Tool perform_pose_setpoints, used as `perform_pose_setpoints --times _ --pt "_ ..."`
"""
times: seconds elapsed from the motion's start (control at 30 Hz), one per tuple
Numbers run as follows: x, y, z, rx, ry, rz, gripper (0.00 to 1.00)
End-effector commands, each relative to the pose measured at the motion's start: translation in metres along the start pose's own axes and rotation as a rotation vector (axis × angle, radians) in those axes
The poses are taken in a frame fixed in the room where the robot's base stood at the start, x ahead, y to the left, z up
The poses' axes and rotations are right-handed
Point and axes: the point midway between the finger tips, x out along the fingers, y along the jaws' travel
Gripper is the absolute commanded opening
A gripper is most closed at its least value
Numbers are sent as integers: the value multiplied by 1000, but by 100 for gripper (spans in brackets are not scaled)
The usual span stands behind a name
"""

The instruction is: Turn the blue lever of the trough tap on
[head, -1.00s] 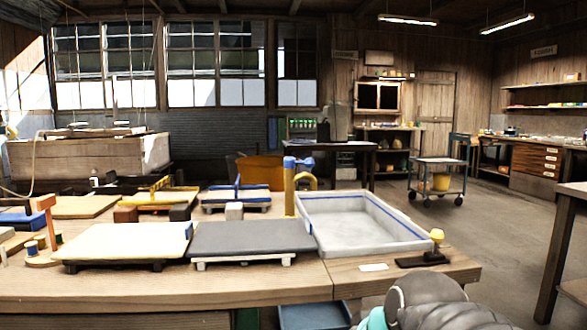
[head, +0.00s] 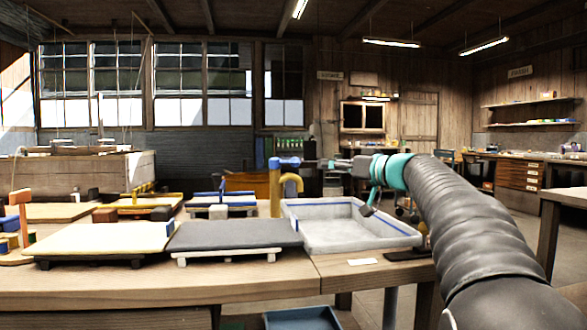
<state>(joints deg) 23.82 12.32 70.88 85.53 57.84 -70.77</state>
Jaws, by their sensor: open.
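The trough tap is a yellow post (head: 275,192) with a hooked yellow spout at the left end of the pale trough (head: 345,238). Its blue lever (head: 284,162) sits on top of the post. My arm reaches in from the lower right, over the trough's right side. My gripper (head: 308,163) is small and dark at this distance, level with the lever and just to its right in the picture. It looks empty. Whether it touches the lever I cannot tell.
A grey-topped stand (head: 235,234) and a cream-topped stand (head: 105,238) fill the bench left of the trough. The bench front edge (head: 150,288) is clear.

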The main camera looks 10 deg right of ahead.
Motion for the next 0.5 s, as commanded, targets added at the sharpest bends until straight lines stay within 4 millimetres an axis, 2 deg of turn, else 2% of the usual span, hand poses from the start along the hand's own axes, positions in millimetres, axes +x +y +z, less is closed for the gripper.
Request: perform_pose_setpoints --times 0.17,0.5 --pt "18 0 -2 -2 4 -4 57" --pt "81 -1 -3 0 2 -4 57"
